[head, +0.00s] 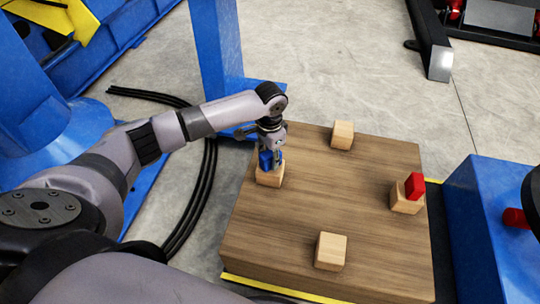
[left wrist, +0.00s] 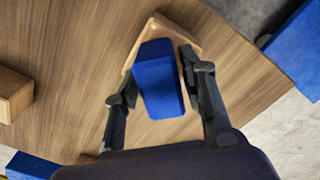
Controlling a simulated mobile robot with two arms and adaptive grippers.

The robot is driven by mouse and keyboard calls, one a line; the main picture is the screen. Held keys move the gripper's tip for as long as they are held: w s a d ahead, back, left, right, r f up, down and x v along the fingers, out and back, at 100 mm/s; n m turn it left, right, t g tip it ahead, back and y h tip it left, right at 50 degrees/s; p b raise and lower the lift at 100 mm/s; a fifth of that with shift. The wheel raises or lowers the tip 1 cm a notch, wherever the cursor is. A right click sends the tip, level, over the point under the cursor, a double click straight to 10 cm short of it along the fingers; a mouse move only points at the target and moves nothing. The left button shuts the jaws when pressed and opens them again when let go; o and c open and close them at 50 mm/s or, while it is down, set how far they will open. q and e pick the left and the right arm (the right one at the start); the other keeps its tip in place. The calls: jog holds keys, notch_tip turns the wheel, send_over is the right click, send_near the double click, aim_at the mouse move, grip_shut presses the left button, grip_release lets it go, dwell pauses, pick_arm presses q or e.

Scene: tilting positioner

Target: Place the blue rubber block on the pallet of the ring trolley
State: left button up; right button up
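The blue rubber block (head: 266,160) is at the left wooden cube (head: 270,178) on a broad wooden platform (head: 300,220). This may be the trolley's pallet, but I cannot tell for sure. My left gripper (head: 272,150) reaches down over the cube, at the block. In the left wrist view, the blue block (left wrist: 158,80) lies between the two fingers (left wrist: 158,82), with the cube behind it. The fingers are very close to its sides; whether they press on it is unclear. Whether the block rests on the cube is also unclear. My right gripper is not visible.
Other wooden cubes stand at the platform's back (head: 342,134), front (head: 331,251) and right (head: 405,200). A red block (head: 415,186) is at the right cube. A blue post (head: 217,50) rises behind my left arm. Black cables (head: 207,180) lie on the floor left of the platform.

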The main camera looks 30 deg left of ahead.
pick_arm(q)
jog(key=shift+o, duration=1.1)
